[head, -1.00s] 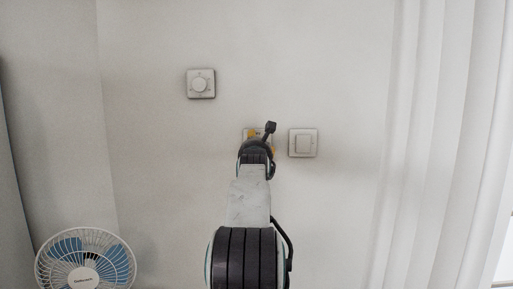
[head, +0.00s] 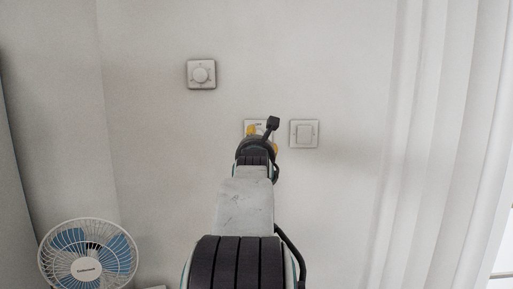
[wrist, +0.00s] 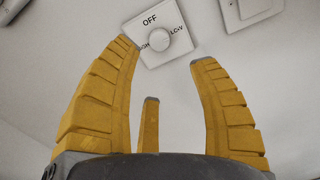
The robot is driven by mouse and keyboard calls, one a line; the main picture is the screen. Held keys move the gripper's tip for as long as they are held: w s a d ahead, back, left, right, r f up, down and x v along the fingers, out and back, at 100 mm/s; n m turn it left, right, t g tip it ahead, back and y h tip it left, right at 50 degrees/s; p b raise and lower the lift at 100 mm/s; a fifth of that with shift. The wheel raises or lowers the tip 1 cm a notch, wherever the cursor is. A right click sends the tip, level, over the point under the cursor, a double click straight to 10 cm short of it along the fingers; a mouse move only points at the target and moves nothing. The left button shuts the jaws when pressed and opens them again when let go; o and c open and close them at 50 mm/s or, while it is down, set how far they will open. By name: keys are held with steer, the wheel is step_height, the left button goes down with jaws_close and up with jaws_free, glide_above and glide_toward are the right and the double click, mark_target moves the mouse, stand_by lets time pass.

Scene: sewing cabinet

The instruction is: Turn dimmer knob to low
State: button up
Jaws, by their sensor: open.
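The dimmer is a white square plate with a round white knob (wrist: 155,40), at the top of the wrist view. "OFF" stands above the knob, "LOW" at its right, and a partly hidden label at its left. Its setting is too small to tell. My gripper (wrist: 162,52) is open, with yellow ribbed fingers pointing at the plate, their tips on either side of the knob in the picture. Contact cannot be told. In the head view the dimmer plate (head: 261,122) is mostly hidden behind my gripper (head: 263,139) and arm.
A rocker switch (head: 304,133) is close at the right of the dimmer; it also shows in the wrist view (wrist: 252,8). A fan (head: 88,265) stands lower left. A white curtain (head: 435,150) hangs at right.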

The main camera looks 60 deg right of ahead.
steer(key=shift+v, duration=1.45)
